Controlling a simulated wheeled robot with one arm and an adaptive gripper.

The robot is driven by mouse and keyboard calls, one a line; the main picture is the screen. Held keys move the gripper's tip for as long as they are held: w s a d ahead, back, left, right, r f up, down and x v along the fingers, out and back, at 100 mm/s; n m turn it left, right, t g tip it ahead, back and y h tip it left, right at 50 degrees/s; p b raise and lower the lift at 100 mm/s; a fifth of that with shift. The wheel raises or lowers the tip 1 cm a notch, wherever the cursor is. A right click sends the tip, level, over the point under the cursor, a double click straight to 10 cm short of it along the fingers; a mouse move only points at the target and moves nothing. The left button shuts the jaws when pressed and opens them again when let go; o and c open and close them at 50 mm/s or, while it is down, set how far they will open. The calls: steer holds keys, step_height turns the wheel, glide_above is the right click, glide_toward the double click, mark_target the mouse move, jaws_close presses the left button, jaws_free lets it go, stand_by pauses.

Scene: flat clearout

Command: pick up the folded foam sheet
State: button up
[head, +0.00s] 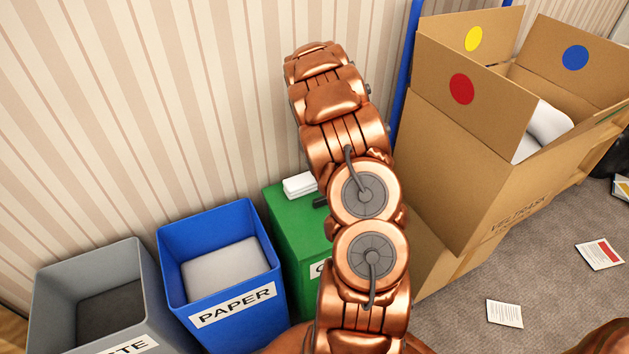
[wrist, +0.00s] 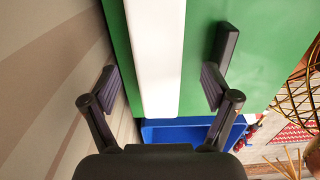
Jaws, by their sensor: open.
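The folded foam sheet (head: 299,186) is a small white slab lying on top of the green bin (head: 285,222), near the wall. In the wrist view the white sheet (wrist: 155,45) runs lengthwise over the green lid (wrist: 200,30). My gripper (wrist: 159,85) is open, with one finger on each side of the sheet and a gap to it on both sides. The left finger is over the strip by the wall, the right finger over the green lid. I cannot tell how far the fingertips are above the lid. In the head view my arm hides the gripper and part of the bin.
A dark bar (wrist: 228,48) is on the lid close to the right finger. A blue paper bin (head: 222,312) and a grey bin (head: 52,318) stand left. A large cardboard box (head: 465,160) stands right. Papers (head: 505,314) lie on the carpet.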

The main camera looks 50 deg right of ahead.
steer(key=shift+w+a+f, duration=0.1)
steer(key=shift+f, duration=1)
steer(key=shift+w+a+f, duration=0.1)
steer(key=shift+f, duration=1)
steer(key=shift+c, duration=0.2)
steer(key=c, duration=1.1)
